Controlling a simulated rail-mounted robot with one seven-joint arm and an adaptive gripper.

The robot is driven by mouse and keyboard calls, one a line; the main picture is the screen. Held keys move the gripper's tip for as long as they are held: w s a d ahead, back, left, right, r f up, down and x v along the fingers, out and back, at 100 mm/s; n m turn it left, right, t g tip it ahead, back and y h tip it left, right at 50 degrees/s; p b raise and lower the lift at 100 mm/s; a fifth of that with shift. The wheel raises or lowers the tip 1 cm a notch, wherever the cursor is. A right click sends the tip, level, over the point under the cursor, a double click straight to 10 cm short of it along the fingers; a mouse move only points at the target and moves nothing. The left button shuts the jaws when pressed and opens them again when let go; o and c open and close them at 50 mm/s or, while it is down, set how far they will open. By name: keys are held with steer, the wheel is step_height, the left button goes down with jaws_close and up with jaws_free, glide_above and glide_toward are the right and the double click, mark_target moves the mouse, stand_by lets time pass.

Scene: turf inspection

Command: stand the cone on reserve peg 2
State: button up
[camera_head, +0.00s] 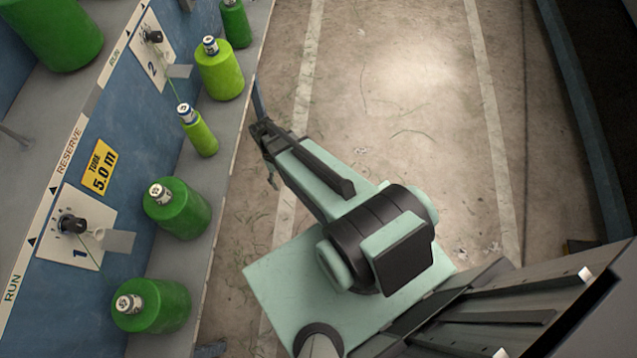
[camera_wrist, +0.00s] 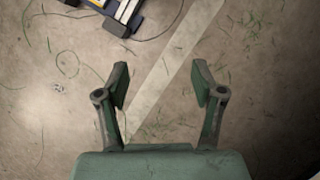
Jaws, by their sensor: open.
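Green yarn cones stand on the ledge along the blue panel in the head view. Beside the plate marked 2 (camera_head: 148,58) are a full lime cone (camera_head: 221,75) and a thin lime cone (camera_head: 201,139), with a thread running from the thin one toward the plate. Darker green cones (camera_head: 182,212) and (camera_head: 160,308) stand by the plate marked 1 (camera_head: 84,249). I cannot tell which cone the task means, and I make out no bare peg. My gripper (camera_head: 263,153) is open and empty, right of the ledge; the wrist view shows its fingers (camera_wrist: 162,85) apart over the floor.
A large green cone (camera_head: 60,30) is at the upper left, and another green cone (camera_head: 235,24) at the top. A yellow tube label (camera_head: 99,168) is on the panel. The concrete floor (camera_head: 400,110) is mostly clear.

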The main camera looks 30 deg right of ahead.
steer(key=s+f+n+g, duration=0.1)
steer(key=s+f+g, duration=0.1)
steer(key=s, duration=1.9)
steer(key=shift+s+f, duration=0.35)
steer(key=shift+f, duration=0.05)
steer(key=shift+r, duration=0.1)
step_height(320, 180, up, 9)
steer(key=p, duration=0.9)
